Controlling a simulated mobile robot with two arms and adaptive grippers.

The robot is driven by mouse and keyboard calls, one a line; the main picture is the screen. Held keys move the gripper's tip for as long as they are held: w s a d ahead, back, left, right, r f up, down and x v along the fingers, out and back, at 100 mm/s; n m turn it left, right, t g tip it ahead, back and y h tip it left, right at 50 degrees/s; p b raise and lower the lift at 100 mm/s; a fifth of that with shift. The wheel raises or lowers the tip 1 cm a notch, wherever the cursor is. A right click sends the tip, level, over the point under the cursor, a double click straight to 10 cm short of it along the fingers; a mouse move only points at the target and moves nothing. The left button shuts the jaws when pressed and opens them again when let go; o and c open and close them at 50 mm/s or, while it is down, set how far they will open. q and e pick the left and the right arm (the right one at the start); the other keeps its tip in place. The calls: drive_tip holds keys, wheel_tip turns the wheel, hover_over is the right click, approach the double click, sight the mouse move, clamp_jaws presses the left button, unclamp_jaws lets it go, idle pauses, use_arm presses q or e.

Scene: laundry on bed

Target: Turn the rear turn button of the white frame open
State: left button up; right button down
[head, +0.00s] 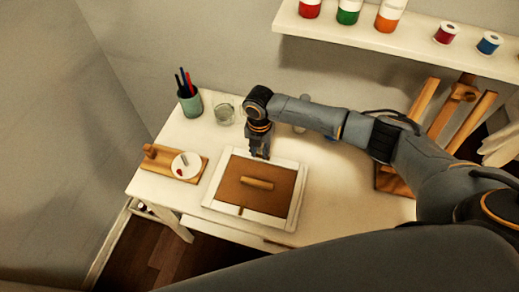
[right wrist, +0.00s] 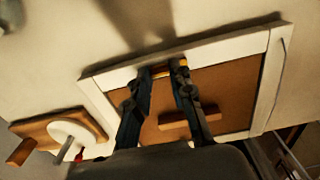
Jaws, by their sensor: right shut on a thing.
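The white frame (head: 212,191) lies flat on the table with a brown back panel (head: 237,172) inside it. A wooden bar (head: 257,183) sits in the middle of the panel. My right gripper (head: 260,155) reaches down to the frame's rear edge. In the right wrist view its two fingers (right wrist: 163,68) are closed about the small wooden rear turn button (right wrist: 160,73), which lies between their tips. In the head view the gripper hides this button. A small front turn button (head: 240,210) shows at the frame's front edge. My left gripper is not in view.
A wooden board with a white round dish (head: 186,165) lies left of the frame. A pen cup (head: 190,105) and a glass (head: 224,113) stand behind. A wooden easel (head: 425,98) is at right. A shelf (head: 360,38) with jars and spools hangs above.

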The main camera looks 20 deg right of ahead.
sight(260, 154)
drive_tip(key=c, duration=1.2)
unclamp_jaws()
drive_tip(key=shift+o, duration=0.2)
wheel_tip(260, 154, up, 12)
